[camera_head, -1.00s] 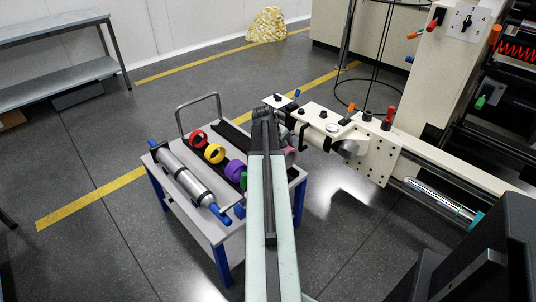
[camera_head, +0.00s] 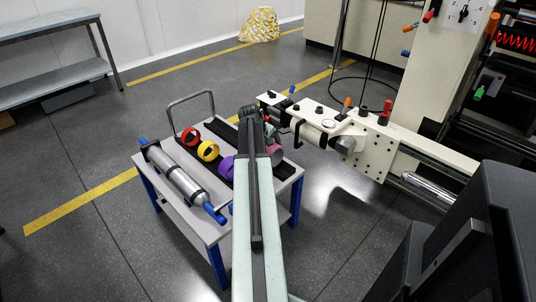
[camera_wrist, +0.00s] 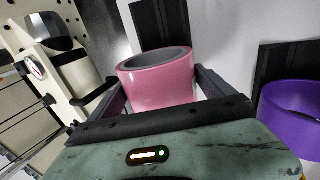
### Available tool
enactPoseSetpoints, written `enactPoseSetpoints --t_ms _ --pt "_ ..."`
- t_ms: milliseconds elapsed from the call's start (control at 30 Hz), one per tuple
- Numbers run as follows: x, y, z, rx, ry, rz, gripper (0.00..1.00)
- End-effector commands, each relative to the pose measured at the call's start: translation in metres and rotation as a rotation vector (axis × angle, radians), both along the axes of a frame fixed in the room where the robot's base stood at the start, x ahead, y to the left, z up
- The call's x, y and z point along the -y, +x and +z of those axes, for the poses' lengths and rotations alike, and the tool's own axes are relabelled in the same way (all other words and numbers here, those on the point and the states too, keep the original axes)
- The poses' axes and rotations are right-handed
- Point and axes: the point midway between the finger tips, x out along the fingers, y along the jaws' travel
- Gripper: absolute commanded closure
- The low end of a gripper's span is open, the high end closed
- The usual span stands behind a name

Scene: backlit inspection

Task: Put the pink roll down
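The pink roll (camera_wrist: 160,82) is a short, wide ring, seen upright between the two fingers of my gripper (camera_wrist: 165,90) in the wrist view. The fingers flank it closely and appear to press on its sides. In the head view, part of the pink roll (camera_head: 277,151) shows just right of my arm, over the right part of the cart (camera_head: 165,187). My arm hides most of my gripper there. I cannot tell whether the roll's underside touches the cart.
Purple (camera_head: 227,168), yellow (camera_head: 208,151) and red (camera_head: 190,136) rolls line the cart, left of my arm. A silver cylinder with blue ends (camera_head: 180,178) lies along its left side. A cream machine arm (camera_head: 340,130) juts close on the right. Black strips (camera_wrist: 282,62) lie on the cart top.

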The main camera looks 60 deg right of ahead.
Motion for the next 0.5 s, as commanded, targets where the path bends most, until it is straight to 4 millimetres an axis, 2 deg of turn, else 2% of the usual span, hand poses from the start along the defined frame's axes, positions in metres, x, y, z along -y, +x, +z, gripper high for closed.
enactPoseSetpoints --t_ms 300,500 --pt "0.000 0.000 0.003 0.000 0.000 0.000 0.00" --pt "-0.006 0.002 0.024 0.000 0.000 0.000 0.00"
